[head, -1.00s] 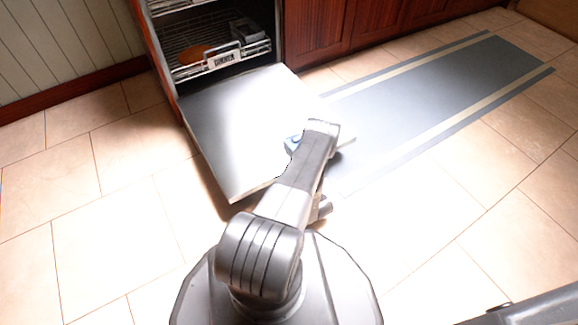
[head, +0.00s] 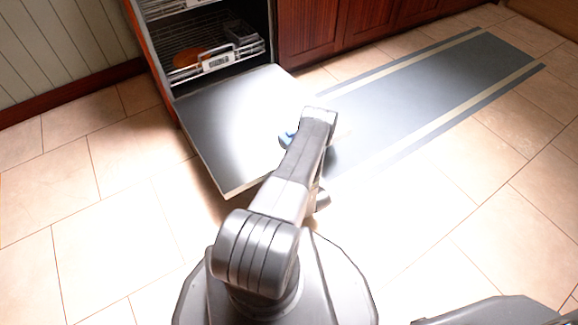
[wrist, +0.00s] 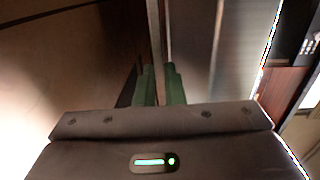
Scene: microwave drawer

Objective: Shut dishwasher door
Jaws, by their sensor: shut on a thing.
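The dishwasher door (head: 225,125) hangs open in the head view, folded down and sticking out low over the floor from the dishwasher (head: 160,70). Its surface is grey with a bright glare. My arm covers its near right part. In the wrist view, my gripper (wrist: 160,88) has its two green fingers close together, shut on the thin edge of the door (wrist: 156,30).
Wire racks (head: 212,60) with a few items sit inside the dishwasher. Dark red cabinets (head: 315,30) stand to its right. A grey striped rug (head: 430,95) lies on the floor to the right. Tiled floor (head: 110,225) is clear on the left.

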